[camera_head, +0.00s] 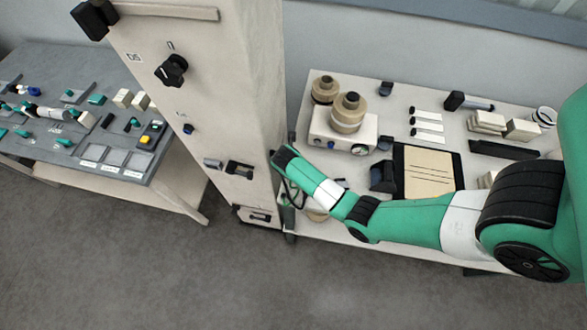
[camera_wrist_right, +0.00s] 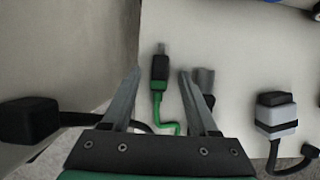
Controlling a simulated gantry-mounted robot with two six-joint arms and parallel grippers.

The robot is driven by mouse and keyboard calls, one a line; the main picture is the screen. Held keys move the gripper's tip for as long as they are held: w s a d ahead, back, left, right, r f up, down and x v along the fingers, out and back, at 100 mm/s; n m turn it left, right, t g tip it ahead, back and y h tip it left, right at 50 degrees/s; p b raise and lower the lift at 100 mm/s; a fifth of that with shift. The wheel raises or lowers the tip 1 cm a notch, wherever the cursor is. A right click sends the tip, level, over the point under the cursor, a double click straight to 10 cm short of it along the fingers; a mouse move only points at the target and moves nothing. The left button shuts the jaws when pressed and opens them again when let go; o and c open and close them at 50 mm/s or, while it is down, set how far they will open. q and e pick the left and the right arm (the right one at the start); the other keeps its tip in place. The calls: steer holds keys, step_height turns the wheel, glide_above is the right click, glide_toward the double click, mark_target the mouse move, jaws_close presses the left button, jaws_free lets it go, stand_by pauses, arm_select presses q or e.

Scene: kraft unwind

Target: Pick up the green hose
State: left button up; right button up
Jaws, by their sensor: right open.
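The green hose (camera_wrist_right: 158,107) shows in the right wrist view. It is a thin green line with a black and green connector (camera_wrist_right: 160,72) and a grey metal tip at its upper end. It lies on a pale surface and bends to the right below, where my gripper body hides the rest. My right gripper (camera_wrist_right: 160,80) is open, its grey fingers on either side of the connector in the picture, with gaps showing. I cannot tell the height between them. In the head view my right arm reaches in from the right, its dark end (camera_head: 285,157) beside the pale column. My left gripper is out of view.
In the right wrist view, a grey connector (camera_wrist_right: 205,80) is close by the right finger. A grey and black plug (camera_wrist_right: 276,115) is farther right and a black block (camera_wrist_right: 28,120) is left. The column (camera_head: 215,80) stands beside the white table (camera_head: 380,100).

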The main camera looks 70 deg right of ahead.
jaws_close()
steer(key=shift+r, duration=0.1)
stand_by(0.4)
steer(key=shift+r, duration=0.25)
steer(key=r, duration=0.1)
steer(key=r+p, duration=0.2)
steer(key=r, duration=0.1)
steer(key=shift+s+a, duration=0.2)
steer(key=shift+a, duration=0.05)
steer(key=s+a+r+p, duration=0.3)
steer(key=s+a+r, duration=0.5)
steer(key=s+a, duration=0.1)
steer(key=shift+s+a+r+p, duration=0.15)
steer(key=shift+a+r+p, duration=0.05)
steer(key=shift+p, duration=0.2)
